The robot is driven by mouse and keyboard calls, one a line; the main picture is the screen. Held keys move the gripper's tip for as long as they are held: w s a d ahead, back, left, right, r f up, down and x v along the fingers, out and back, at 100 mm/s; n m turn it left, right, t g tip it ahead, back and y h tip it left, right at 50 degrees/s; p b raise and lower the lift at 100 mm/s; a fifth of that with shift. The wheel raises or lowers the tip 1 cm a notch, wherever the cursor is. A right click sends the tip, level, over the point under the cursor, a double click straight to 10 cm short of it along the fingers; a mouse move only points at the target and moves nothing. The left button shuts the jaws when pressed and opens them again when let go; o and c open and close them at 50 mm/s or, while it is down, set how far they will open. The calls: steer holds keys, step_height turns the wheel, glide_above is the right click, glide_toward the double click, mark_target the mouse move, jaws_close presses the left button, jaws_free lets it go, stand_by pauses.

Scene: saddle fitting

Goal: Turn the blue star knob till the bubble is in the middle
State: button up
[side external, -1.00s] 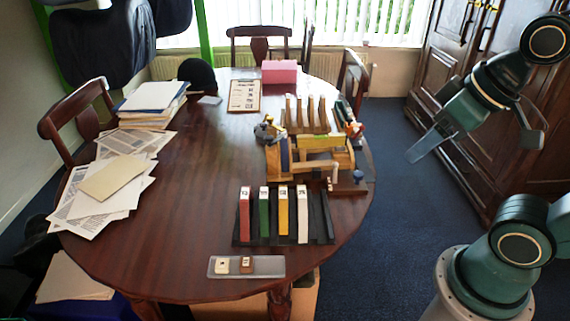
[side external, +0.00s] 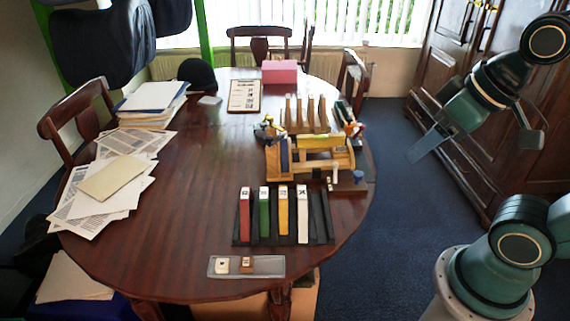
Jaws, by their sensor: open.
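A small blue knob (side external: 358,176) stands at the right front of a wooden fixture (side external: 310,163) near the table's right edge. Its star shape is too small to make out. A yellow-green strip (side external: 320,137) lies across the fixture's top; I cannot tell if it is the level, and no bubble can be made out. My gripper (side external: 474,148) is open and empty, in the air to the right of the table. It is apart from the knob and the fixture, with its fingers pointing down and left.
A black rack (side external: 318,228) with red, green, yellow and white blocks stands in front of the fixture. A clear tray (side external: 273,266) with two small pieces lies at the front edge. Papers (side external: 98,205) cover the left side. A pink box (side external: 280,71) stands at the back. The table's middle is bare.

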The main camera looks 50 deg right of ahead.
steer(key=shift+c, duration=0.4)
steer(key=shift+c, duration=0.9)
steer(key=n+g, duration=0.1)
steer(key=g, duration=0.5)
glide_above(359, 173)
step_height(359, 173, down, 18)
steer(key=shift+r, duration=0.2)
steer(key=shift+f, duration=0.15)
step_height(359, 173, down, 14)
steer(key=shift+r, duration=0.25)
